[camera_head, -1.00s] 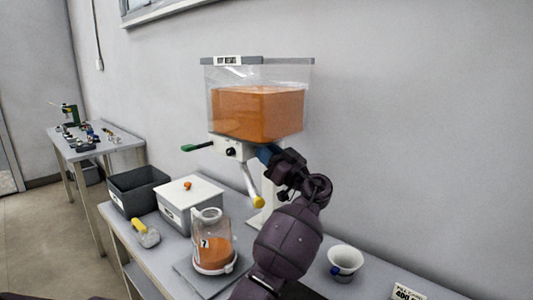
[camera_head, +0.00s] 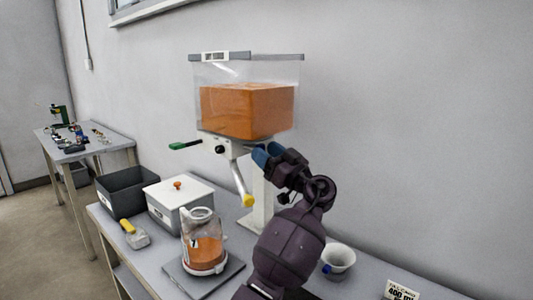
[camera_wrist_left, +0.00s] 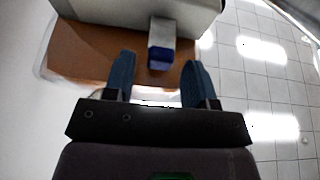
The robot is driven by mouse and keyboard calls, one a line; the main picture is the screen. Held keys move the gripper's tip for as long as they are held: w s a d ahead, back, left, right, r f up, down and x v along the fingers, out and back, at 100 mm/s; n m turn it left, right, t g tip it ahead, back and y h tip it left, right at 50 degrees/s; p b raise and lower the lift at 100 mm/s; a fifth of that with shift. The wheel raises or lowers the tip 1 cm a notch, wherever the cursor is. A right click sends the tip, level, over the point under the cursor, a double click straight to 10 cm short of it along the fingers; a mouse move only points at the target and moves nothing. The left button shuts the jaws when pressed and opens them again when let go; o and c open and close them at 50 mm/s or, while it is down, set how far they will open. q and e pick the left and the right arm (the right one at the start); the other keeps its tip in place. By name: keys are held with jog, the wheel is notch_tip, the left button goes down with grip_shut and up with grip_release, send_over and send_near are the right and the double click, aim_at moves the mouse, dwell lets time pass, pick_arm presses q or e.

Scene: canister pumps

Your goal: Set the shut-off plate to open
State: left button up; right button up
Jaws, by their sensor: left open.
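The dispenser holds a clear hopper of orange liquid (camera_head: 247,110) above a pale body. A green-tipped bar (camera_head: 180,146) sticks out at the body's left. In the left wrist view a grey plate end with a blue tab (camera_wrist_left: 160,58) sticks out from the pale body; it looks like the shut-off plate. My left gripper (camera_head: 267,153) is at the dispenser's right side, under the hopper. Its blue fingers (camera_wrist_left: 158,82) are open on either side of the tab's line, with visible gaps. The tab is hard to make out in the head view.
A yellow-tipped crank (camera_head: 246,199) hangs under the body. A jar of orange liquid (camera_head: 203,249) stands on a grey pad below. A white box (camera_head: 178,203), a dark bin (camera_head: 128,192) and a yellow-handled tool (camera_head: 134,235) are left. A white cup (camera_head: 338,260) stands at right.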

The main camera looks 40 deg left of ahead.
pick_arm(q)
jog(key=v, duration=0.7)
jog(key=shift+b, duration=0.35)
